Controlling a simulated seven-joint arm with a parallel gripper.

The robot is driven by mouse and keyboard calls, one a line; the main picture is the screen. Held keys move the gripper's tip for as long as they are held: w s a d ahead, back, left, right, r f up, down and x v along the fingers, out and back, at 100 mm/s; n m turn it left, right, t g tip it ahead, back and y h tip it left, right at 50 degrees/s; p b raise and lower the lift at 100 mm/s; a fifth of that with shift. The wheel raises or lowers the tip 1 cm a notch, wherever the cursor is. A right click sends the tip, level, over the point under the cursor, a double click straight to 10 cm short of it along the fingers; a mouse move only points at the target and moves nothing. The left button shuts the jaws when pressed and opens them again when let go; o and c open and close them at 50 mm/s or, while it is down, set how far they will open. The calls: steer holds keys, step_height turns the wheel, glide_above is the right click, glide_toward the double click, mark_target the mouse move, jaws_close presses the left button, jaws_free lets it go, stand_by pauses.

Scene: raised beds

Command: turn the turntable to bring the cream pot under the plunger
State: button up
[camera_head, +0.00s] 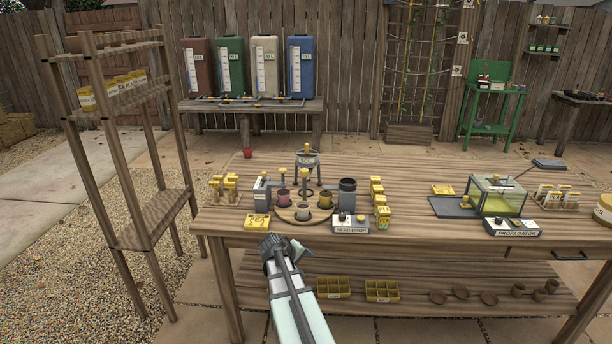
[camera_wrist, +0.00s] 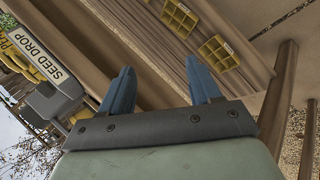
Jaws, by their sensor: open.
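The round wooden turntable (camera_head: 289,215) sits on the bench and carries several small pots. The pale pot that looks cream (camera_head: 303,214) is at its front edge. My gripper (camera_head: 272,243) is open and empty, in front of the bench's near edge, left of the turntable. Its two blue fingers (camera_wrist: 162,88) are spread in the wrist view.
A grey box (camera_head: 262,190) and a yellow block (camera_head: 256,221) stand left. Yellow trays (camera_head: 333,288) lie on the lower shelf.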

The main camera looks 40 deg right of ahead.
steer(key=w+d+r+n+h, duration=0.1)
steer(key=w+d+r+n, duration=0.1)
steer(key=r, duration=0.2)
steer(key=w+d+r+n+t+h, duration=0.1)
steer(key=w+d+r+n+h, duration=0.1)
steer(key=d+r, duration=0.1)
steer(key=w+d+r+n+t+h, duration=0.1)
steer(key=w+d+r, duration=0.1)
steer(key=r, duration=0.4)
steer(key=shift+w+d+n+h, duration=0.1)
steer(key=shift+d+n+h, duration=0.1)
steer(key=shift+n+h, duration=0.2)
steer(key=w+d+r+n+t+h, duration=0.1)
steer(key=w+r+n+t+h, duration=0.15)
steer(key=r+n, duration=0.2)
steer(key=n+t, duration=0.4)
steer(key=n, duration=1.1)
glide_toward(306, 169)
steer(key=shift+m+g, duration=0.25)
steer(key=x, duration=1.1)
steer(key=shift+w+a+f, duration=0.1)
steer(key=shift+w+f, duration=0.2)
steer(key=shift+c, duration=0.2)
steer(key=c, duration=0.9)
